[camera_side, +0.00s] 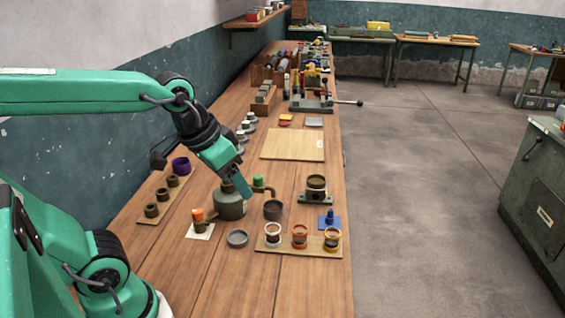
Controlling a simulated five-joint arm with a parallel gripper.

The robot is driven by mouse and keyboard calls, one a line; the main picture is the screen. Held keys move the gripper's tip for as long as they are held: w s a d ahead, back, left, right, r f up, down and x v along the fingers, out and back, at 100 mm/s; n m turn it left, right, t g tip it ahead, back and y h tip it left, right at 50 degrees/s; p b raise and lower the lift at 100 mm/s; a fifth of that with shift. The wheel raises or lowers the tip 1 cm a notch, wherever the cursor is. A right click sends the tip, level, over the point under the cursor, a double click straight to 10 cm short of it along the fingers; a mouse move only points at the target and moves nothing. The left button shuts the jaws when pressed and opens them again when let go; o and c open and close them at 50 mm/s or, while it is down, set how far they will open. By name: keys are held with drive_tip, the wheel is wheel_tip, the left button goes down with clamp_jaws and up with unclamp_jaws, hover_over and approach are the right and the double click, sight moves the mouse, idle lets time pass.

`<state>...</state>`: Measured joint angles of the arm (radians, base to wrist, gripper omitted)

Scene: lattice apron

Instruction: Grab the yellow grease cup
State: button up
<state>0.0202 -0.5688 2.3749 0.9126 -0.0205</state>
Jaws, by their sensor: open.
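The yellow grease cup (332,239) appears to be the right one of three small cups on a wooden board (283,250) at the near right of the bench; it is dark inside with a yellowish band. Beside it stand an orange cup (299,236) and a whitish cup with a reddish inside (272,236). My gripper (242,191) is open and points down over a grey-green can (229,205), up and to the left of the three cups. Its fingertips are small here, and I cannot tell whether they touch the can.
A dark grey cup (273,210), a grey dish (237,239) and a brass-topped fixture (316,188) stand around the can. A blue piece (329,219) lies behind the yellow cup. A rack of dark rings (168,195) is at left. A pale board (293,145) lies bare farther back.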

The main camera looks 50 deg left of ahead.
drive_tip(key=w+d+g, duration=0.1)
drive_tip(key=w, duration=0.6)
drive_tip(key=g, duration=0.4)
hover_over(333, 232)
wheel_tip(333, 232, down, 15)
drive_tip(key=shift+s+r, duration=0.15)
drive_tip(key=shift+r, duration=0.05)
drive_tip(key=shift+w+d+f, duration=0.1)
drive_tip(key=shift+w+f, duration=0.2)
drive_tip(key=shift+f, duration=0.2)
drive_tip(key=shift+s+f, duration=0.15)
drive_tip(key=shift+f, duration=1.8)
drive_tip(key=shift+s+f, duration=0.15)
drive_tip(key=shift+f, duration=1.8)
drive_tip(key=c, duration=1.1)
